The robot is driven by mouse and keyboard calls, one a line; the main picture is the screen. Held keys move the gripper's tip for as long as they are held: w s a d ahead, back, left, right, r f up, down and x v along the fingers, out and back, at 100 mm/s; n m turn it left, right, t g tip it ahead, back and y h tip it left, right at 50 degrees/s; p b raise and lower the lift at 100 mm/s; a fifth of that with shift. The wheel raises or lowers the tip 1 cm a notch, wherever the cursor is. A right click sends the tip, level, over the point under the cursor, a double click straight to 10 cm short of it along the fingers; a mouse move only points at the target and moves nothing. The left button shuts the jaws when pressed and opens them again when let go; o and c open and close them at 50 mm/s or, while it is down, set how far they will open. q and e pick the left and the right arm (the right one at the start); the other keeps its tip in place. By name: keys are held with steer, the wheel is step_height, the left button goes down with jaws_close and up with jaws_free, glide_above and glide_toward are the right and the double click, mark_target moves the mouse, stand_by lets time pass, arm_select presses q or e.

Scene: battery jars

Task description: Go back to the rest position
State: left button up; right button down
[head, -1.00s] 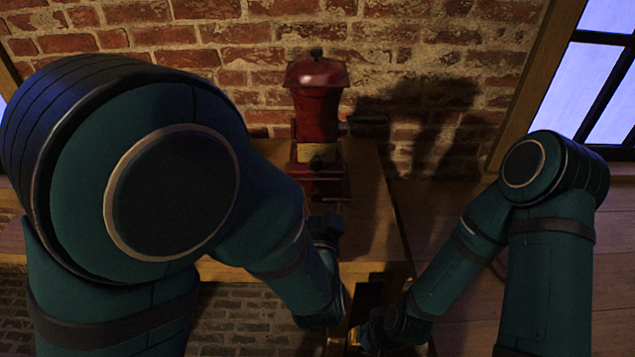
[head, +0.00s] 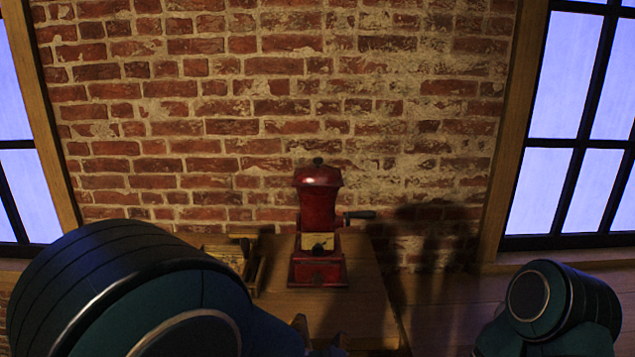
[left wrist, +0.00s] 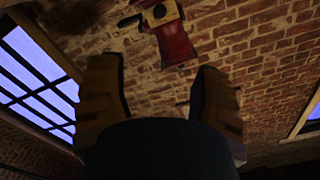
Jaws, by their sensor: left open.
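My left gripper (head: 319,338) just shows at the bottom edge of the head view, in front of the red grinder, with its fingertips apart. In the left wrist view its two fingers (left wrist: 157,66) stand wide apart with nothing between them. My left arm fills the lower left of the head view. My right arm shows only in part at the lower right, and its gripper is out of the picture.
A red grinder (head: 318,220) with a side crank stands upright on a wooden table (head: 370,290); it appears upside down in the left wrist view (left wrist: 170,35). A wooden box-like object (head: 238,258) sits left of it, partly hidden by my arm. A brick wall (head: 250,100) stands behind.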

arm_select(q)
steer(key=s+a+f+n+g+h, duration=0.15)
steer(key=a+f+g, duration=0.3)
steer(key=f, duration=0.65)
steer(key=s+a+f+n+g, duration=0.1)
steer(key=a+f+n+g, duration=0.3)
steer(key=f, duration=0.7)
steer(key=s+a+f+n+g+h, duration=0.1)
steer(key=s+f+n+g+h, duration=0.1)
steer(key=s+f+g, duration=0.6)
steer(key=s+f, duration=0.1)
steer(key=s, duration=0.3)
steer(key=shift+a+f, duration=0.3)
steer(key=shift+a, duration=0.05)
